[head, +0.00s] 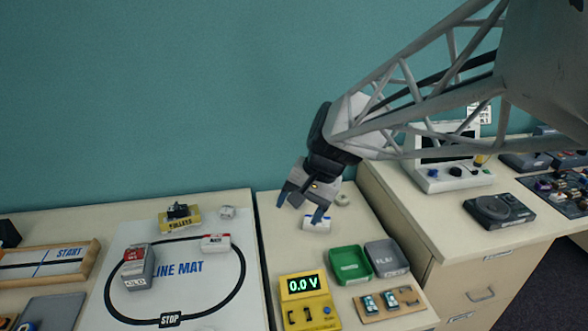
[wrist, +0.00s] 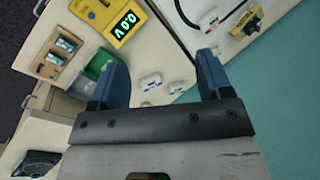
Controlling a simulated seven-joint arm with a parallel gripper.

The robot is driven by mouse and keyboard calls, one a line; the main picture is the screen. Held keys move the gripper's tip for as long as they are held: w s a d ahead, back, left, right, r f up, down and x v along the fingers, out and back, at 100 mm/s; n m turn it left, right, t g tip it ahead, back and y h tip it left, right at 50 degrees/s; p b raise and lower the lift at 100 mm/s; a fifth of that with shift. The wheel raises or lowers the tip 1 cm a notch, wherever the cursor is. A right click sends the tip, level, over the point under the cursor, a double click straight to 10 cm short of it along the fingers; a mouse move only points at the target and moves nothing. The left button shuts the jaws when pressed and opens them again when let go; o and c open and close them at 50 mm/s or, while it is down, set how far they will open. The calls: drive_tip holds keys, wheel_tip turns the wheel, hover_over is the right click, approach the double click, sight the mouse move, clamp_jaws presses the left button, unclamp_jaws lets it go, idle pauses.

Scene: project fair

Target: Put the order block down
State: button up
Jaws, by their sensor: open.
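My gripper (head: 301,206) is open above the middle table, its blue fingers pointing down. A small white block with a dark label (head: 317,223) stands on that table just below the right finger. It also shows in the wrist view (wrist: 151,81), between the open fingers (wrist: 163,62) and nearer the left one. I cannot read its label, so I cannot tell for sure that it is the order block. Nothing is held between the fingers.
A smaller white piece (head: 342,199) sits behind the block. A green tray (head: 334,262), grey tray (head: 404,258) and yellow meter reading 0.0 V (head: 281,289) stand in front.

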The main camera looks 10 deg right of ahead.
drive_tip(key=s+d+n+h, duration=0.2)
drive_tip(key=s+d, duration=0.1)
drive_tip(key=s, duration=0.5)
drive_tip(key=s+d+r+n+t+h, duration=0.1)
drive_tip(key=s+d+n+h, duration=0.1)
drive_tip(key=s, duration=0.6)
drive_tip(key=shift+d+r+n+t, duration=0.25)
drive_tip(key=shift+d+n, duration=0.25)
drive_tip(key=shift+d, duration=0.25)
